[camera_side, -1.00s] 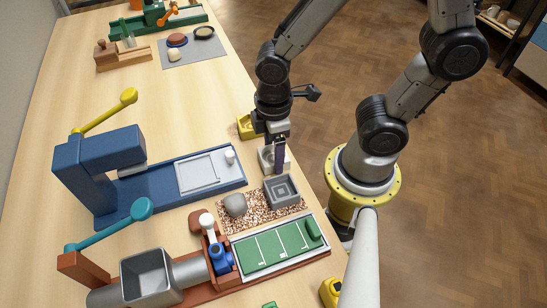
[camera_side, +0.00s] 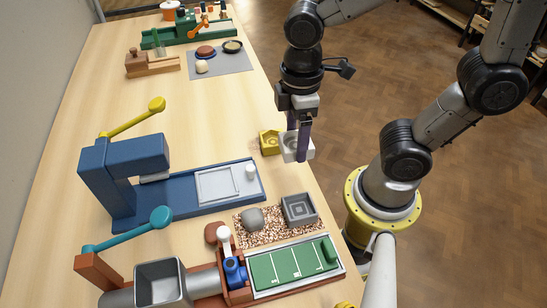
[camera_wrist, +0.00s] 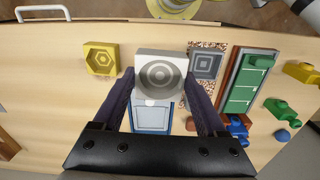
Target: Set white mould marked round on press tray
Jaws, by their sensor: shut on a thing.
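The white mould (camera_side: 290,147) is held between the fingers of my gripper (camera_side: 303,148), above the table's right edge. In the wrist view the mould (camera_wrist: 160,76) shows round rings on its upper face, with a finger at each side. My gripper (camera_wrist: 160,100) is shut on it. The blue press (camera_side: 125,160) stands left of my gripper, its pale press tray (camera_side: 220,185) lying flat and empty on the blue base. In the wrist view the tray (camera_wrist: 152,118) shows below the mould, its top partly hidden by it.
A yellow mould with a hexagon mark (camera_wrist: 101,58) lies beside my gripper. A grey square-marked mould (camera_side: 300,210) and a grey lump (camera_side: 252,218) sit on a speckled mat. A small white knob (camera_side: 250,170) stands at the tray's right end. A green-bedded machine (camera_side: 290,268) stands in front.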

